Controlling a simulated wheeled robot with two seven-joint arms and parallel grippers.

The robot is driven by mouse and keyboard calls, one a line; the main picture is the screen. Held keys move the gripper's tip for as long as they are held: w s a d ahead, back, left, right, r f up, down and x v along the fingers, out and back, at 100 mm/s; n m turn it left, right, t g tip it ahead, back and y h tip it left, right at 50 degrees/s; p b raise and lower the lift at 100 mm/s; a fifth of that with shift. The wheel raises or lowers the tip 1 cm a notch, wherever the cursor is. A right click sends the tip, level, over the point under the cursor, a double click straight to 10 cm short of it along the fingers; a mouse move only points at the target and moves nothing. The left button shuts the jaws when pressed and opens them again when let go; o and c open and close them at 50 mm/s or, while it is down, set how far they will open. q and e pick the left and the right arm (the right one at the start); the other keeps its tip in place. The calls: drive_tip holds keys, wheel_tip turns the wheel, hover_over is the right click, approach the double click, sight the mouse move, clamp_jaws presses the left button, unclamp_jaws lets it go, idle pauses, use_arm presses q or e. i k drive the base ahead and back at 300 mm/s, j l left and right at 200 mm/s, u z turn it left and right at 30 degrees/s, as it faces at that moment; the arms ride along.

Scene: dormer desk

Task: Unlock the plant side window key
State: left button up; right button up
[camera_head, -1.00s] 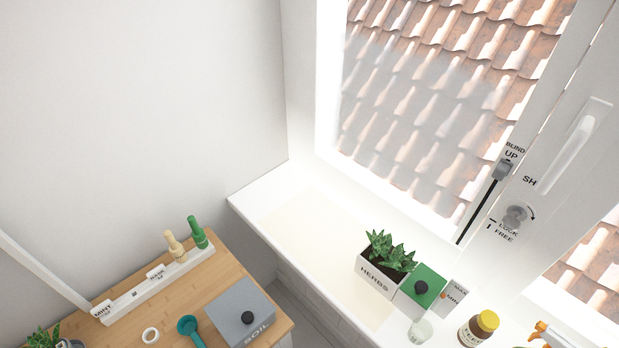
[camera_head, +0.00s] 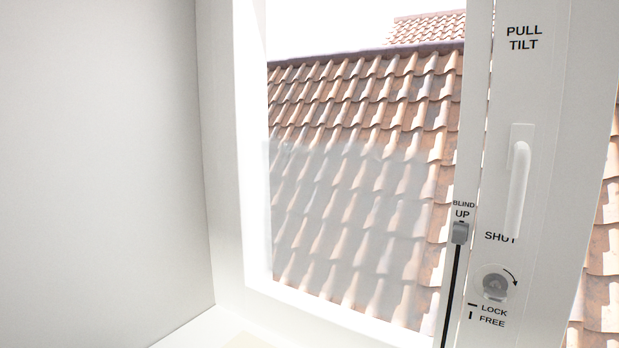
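The window key (camera_head: 495,284) is a round grey knob low on the white window frame post. A curved arrow is printed at its upper right, and the words LOCK and FREE with small marks are printed below it. I cannot clearly tell which mark the key lines up with. The white window handle (camera_head: 518,188) hangs downward above the key, between the words PULL TILT above and SHUT below. Neither of my grippers is in view.
A grey blind slider (camera_head: 460,233) sits by BLIND UP at the top of a dark track (camera_head: 452,290), left of the key. The window pane (camera_head: 350,220) has a hazy lower part, with roof tiles outside. The sill (camera_head: 225,335) barely shows at bottom left.

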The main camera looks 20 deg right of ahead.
sight(493, 293)
drive_tip(key=z, duration=0.4)
drive_tip(key=k+l+z, duration=0.1)
drive_tip(key=z, duration=0.25)
drive_tip(key=l+z, duration=0.15)
drive_tip(key=z, duration=0.25)
